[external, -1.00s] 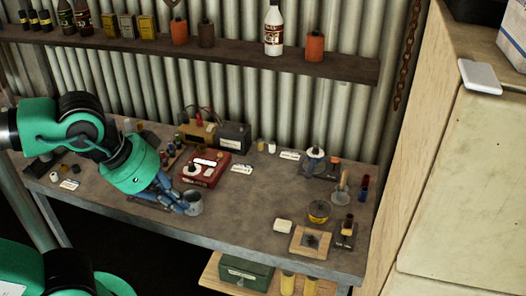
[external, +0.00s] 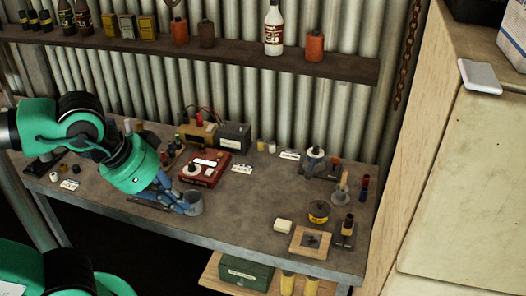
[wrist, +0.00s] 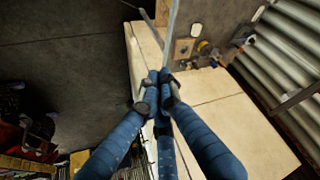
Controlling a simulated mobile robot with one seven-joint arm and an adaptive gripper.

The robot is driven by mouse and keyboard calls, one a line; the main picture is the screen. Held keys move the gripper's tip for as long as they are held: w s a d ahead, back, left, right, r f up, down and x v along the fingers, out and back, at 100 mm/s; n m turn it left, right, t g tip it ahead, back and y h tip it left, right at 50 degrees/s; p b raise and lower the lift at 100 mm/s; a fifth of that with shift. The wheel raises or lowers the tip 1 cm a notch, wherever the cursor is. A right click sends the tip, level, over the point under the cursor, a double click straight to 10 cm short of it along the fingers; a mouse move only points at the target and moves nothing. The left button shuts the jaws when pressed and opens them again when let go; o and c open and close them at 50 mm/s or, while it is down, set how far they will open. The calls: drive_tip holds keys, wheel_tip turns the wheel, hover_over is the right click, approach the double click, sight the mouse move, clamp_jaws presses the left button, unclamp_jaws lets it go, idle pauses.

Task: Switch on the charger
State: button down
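A tan box (external: 198,135) with red and dark leads stands at the back of the bench, beside a dark battery-like box (external: 234,136). It looks like the charger, but I cannot make out its switch. A red box (external: 204,168) with a white panel and a round dial sits in front of it. My gripper (external: 182,205) is low over the bench's front left, in front of the red box and beside a grey cup (external: 194,204). In the wrist view my gripper's blue fingers (wrist: 160,84) are drawn together at the tips, with nothing clearly held.
The bench (external: 245,205) is clear in its middle. A shelf (external: 230,57) with bottles and cans runs above. A cream cabinet (external: 465,190) stands right.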

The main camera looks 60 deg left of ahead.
drive_tip(key=w+a+f+n+t+y+b, duration=0.1)
drive_tip(key=w+a+f+n+t+y, duration=0.2)
drive_tip(key=w+a, duration=1.15)
drive_tip(key=w+a+f+n+t+y+b, duration=0.15)
drive_tip(key=w+a+f, duration=0.25)
drive_tip(key=w+a, duration=1)
drive_tip(key=a+f+n+t+y, duration=0.15)
drive_tip(key=a+f, duration=0.25)
drive_tip(key=a, duration=0.4)
drive_tip(key=a+f+n+y, duration=0.15)
drive_tip(key=a+f, duration=0.25)
drive_tip(key=a, duration=0.5)
drive_tip(key=s+a+f+y, duration=0.2)
drive_tip(key=s+a+f, duration=0.1)
drive_tip(key=a, duration=0.4)
drive_tip(key=s+a+f+n+y+b, duration=0.1)
drive_tip(key=s+a+f+y, duration=0.1)
drive_tip(key=s+a+f, duration=0.2)
drive_tip(key=a+f, duration=0.2)
drive_tip(key=a, duration=0.1)
drive_tip(key=shift+s+a+f, duration=0.15)
drive_tip(key=shift+f, duration=0.15)
drive_tip(key=shift+a+n, duration=0.1)
drive_tip(key=shift+n, duration=0.15)
